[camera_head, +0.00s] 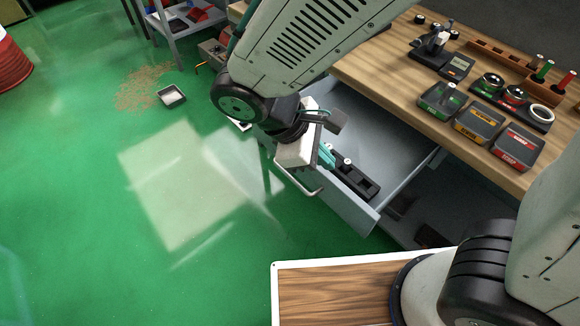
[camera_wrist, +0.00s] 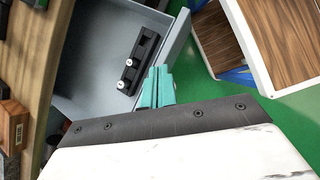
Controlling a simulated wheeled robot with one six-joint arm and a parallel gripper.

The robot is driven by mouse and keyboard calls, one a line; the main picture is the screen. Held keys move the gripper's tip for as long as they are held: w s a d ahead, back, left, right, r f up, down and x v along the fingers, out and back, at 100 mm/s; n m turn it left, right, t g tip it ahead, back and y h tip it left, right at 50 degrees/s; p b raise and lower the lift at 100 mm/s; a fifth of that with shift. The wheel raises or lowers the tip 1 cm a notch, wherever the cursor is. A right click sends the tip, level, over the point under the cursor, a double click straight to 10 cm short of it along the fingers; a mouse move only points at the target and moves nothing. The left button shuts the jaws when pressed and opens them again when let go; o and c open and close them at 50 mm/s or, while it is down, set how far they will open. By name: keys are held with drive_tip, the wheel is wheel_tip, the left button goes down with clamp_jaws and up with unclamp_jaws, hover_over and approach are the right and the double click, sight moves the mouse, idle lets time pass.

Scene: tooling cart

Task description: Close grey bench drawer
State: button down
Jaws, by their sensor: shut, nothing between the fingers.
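The grey bench drawer (camera_head: 390,150) stands pulled out from under the wooden-topped bench. Its front panel (camera_head: 350,207) carries a bar handle (camera_head: 305,188) on the outer face. The drawer's inside also shows in the wrist view (camera_wrist: 100,60), with its front wall (camera_wrist: 177,42) towards the right. My gripper (camera_head: 327,156) is at the drawer front, its teal fingers together and empty. In the wrist view the fingertips (camera_wrist: 158,78) appear close to the front wall. I cannot tell whether they touch it. My gripper and wrist hide part of the drawer front.
A black holder (camera_head: 355,180) with light-topped pieces lies in the drawer. The bench top (camera_head: 385,75) bears several boxes, jars and tools. My wood-topped base is near the drawer at the bottom. Green floor (camera_head: 100,200) is open at left, with a small tray (camera_head: 171,96) on it.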

drive_tip(key=w+a+f+n+t, duration=0.4)
drive_tip(key=a+f+n+t, duration=0.3)
drive_tip(key=a+n, duration=0.45)
drive_tip(key=shift+m+g+h, duration=0.3)
drive_tip(key=shift+m+g, duration=0.05)
drive_tip(key=shift+g, duration=0.35)
drive_tip(key=x, duration=1)
drive_tip(key=shift+f, duration=0.7)
drive_tip(key=shift+w+d, duration=0.1)
